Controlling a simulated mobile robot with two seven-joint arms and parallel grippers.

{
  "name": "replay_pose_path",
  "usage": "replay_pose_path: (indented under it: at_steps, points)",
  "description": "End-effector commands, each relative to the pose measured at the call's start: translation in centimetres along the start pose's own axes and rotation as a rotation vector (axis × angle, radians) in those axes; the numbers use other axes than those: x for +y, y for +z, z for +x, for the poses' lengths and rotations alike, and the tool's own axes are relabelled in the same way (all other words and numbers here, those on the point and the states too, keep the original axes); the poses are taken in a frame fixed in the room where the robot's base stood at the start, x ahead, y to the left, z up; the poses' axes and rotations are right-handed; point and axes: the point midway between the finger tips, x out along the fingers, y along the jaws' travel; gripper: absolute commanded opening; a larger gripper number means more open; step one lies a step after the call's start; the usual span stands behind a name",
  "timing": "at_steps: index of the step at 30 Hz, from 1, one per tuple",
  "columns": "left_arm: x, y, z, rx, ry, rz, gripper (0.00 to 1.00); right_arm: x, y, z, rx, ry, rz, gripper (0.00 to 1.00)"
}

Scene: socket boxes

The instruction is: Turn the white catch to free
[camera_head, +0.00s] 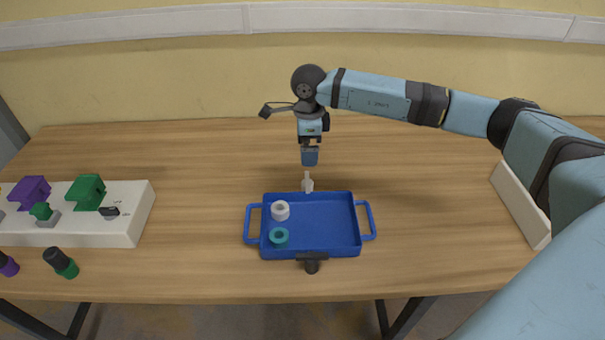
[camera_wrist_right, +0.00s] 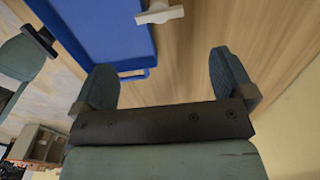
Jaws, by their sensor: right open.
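The white catch (camera_head: 307,182) stands at the middle of the back edge of the blue tray (camera_head: 357,240). In the right wrist view the white catch (camera_wrist_right: 160,14) is a T-shaped piece beside the tray's blue edge (camera_wrist_right: 100,30), cut by the top of the picture. My right gripper (camera_head: 309,160) points down just above the catch. In the wrist view its two fingers (camera_wrist_right: 165,78) are spread apart with nothing between them, and the catch lies beyond the tips. I cannot tell the catch's setting. My left gripper does not show in the head view.
A black catch (camera_head: 312,262) is at the tray's front edge. A white ring (camera_head: 280,210) and a teal ring (camera_head: 279,237) lie in the tray. A pale box (camera_head: 518,205) stands right.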

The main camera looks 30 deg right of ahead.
Motion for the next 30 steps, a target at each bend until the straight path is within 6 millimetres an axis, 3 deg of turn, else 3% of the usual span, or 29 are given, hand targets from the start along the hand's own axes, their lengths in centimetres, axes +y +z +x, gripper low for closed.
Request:
replay_pose_path:
  at_steps: [9, 15, 21, 29, 30]
  points:
    - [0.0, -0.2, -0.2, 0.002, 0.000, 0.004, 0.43, 0.2, 0.1, 6.9, 0.000, 0.005, -0.001, 1.00]
    - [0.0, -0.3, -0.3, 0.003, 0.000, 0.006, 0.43, 0.1, 0.1, 9.9, -0.003, 0.003, 0.000, 1.00]
    - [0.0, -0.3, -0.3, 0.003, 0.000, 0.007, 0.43, 0.1, 0.1, 11.2, -0.003, 0.002, -0.001, 1.00]
    - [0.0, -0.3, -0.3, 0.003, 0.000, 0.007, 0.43, 0.1, 0.1, 11.3, -0.003, 0.002, -0.001, 1.00]
    - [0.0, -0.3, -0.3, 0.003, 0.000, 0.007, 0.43, 0.1, 0.1, 11.3, -0.003, 0.002, -0.001, 0.93]
